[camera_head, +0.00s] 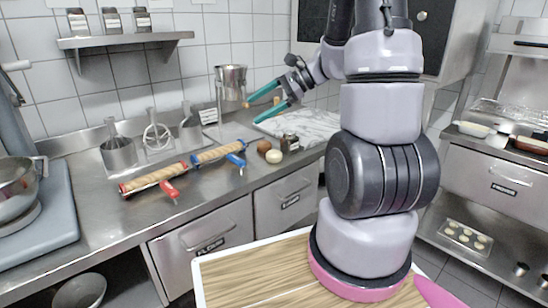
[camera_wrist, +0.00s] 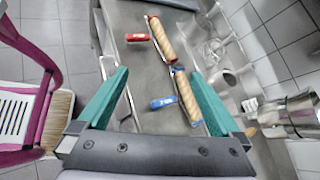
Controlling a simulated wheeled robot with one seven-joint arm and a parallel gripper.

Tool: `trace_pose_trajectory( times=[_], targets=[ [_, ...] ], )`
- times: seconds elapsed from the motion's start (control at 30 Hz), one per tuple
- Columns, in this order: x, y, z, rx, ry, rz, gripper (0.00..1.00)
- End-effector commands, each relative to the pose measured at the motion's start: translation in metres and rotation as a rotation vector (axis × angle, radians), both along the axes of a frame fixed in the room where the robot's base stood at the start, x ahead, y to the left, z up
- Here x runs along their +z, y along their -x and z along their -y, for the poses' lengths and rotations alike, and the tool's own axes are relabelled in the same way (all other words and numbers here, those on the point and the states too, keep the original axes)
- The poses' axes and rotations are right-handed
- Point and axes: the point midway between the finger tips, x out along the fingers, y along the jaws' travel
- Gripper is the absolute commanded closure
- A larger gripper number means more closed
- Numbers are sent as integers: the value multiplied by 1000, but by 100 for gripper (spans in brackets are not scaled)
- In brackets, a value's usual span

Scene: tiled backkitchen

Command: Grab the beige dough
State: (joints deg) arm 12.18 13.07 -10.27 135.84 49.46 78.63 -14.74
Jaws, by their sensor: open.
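The beige dough (camera_head: 274,156) is a small pale ball on the steel counter in the head view. It sits close beside a darker brown ball (camera_head: 263,146) and left of a small dark jar (camera_head: 290,141). My gripper (camera_head: 252,112) is open and empty, with its green fingers pointing left, well above the counter and behind the dough. I cannot make out the beige dough for sure in the wrist view.
Two tan rolls (camera_head: 217,152) with red (camera_head: 169,191) and blue (camera_head: 236,161) tools lie left of the dough. A marble board (camera_head: 303,125) lies behind it. A metal pot (camera_head: 231,80) and utensil holders (camera_head: 118,152) stand along the wall. The counter's front edge is clear.

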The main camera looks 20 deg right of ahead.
Motion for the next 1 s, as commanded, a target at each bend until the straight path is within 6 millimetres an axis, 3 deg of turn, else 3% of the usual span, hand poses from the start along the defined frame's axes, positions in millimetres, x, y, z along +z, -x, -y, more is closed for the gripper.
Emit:
trace_pose_trajectory(
  times=[0.1, 0.3, 0.5, 0.6, 0.73, 1.0],
  targets=[
    [-41, -31, 26, -174, -130, -89, 0],
    [-117, -70, 84, -488, -295, -187, 0],
    [-185, -81, 138, -737, -371, -233, 0],
    [-204, -80, 154, -806, -384, -239, 0],
    [-215, -85, 158, -837, -390, -242, 0],
    [-231, -116, 137, -836, -388, -241, 0]
  ],
)
